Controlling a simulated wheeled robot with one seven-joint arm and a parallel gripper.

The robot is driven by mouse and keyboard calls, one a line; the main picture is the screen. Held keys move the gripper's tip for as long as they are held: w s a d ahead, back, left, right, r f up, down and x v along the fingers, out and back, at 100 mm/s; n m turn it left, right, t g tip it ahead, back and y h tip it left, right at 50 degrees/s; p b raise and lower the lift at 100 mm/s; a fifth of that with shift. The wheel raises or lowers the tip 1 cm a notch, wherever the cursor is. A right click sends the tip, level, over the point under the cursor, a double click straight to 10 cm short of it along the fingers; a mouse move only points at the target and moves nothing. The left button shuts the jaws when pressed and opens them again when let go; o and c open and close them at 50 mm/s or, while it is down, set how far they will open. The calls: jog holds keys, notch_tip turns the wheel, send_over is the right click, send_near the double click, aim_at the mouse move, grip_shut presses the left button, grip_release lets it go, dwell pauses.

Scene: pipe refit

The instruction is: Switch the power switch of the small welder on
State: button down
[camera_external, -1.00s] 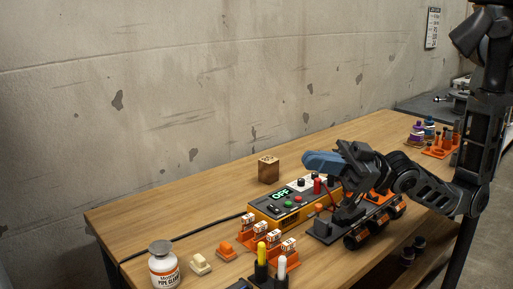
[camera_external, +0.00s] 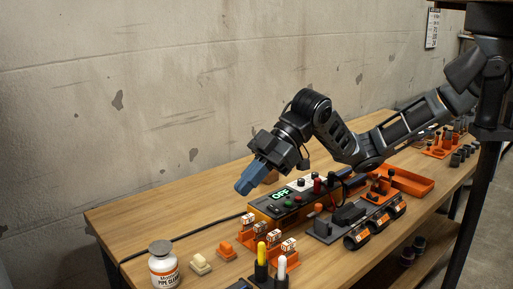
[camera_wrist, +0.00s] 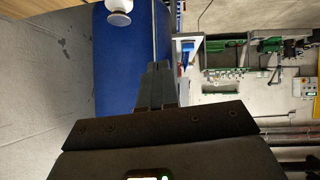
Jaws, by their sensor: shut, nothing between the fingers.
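The small welder (camera_external: 262,207) is an orange and dark box on the bench. Its lit green display (camera_external: 281,194) reads OFF. Small green and red buttons (camera_external: 298,198) sit on its top, and a white panel (camera_external: 297,185) with a dark knob is behind them. I cannot make out which part is the power switch. My gripper (camera_external: 243,188) has blue fingers, shut and empty, pointing down and left near the welder's left end; it appears above the bench, apart from the welder. In the wrist view the closed fingers (camera_wrist: 157,85) show in the middle.
A wooden block (camera_external: 271,177) is partly hidden behind my gripper. A black cable (camera_external: 185,235) runs left from the welder. Orange holders (camera_external: 246,237) with labelled cubes, a white bottle (camera_external: 163,268) and pens stand in front. The orange tray (camera_external: 410,183) is to the right. The bench's back left is clear.

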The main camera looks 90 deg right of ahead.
jog(key=s+d+f+g+h+b, duration=0.1)
jog(key=d+f+g+h+b, duration=0.15)
jog(key=d, duration=0.65)
jog(key=g+h+b, duration=0.1)
jog(key=g+h, duration=0.4)
send_over(271, 205)
jog(key=s+a, duration=0.1)
jog(key=s, duration=0.1)
jog(key=shift+w+a+r+t, duration=0.1)
jog(key=shift+a+r+t, duration=0.1)
jog(key=shift+r+t, duration=0.1)
jog(key=shift+f, duration=0.1)
jog(key=f, duration=0.4)
jog(key=w+d+f+b, duration=0.1)
jog(key=f, duration=0.4)
jog(key=f+b, duration=0.1)
jog(key=f, duration=0.3)
jog(key=shift+w+d+f, duration=0.15)
jog(key=shift+w+f, duration=0.05)
jog(key=shift+f, duration=0.2)
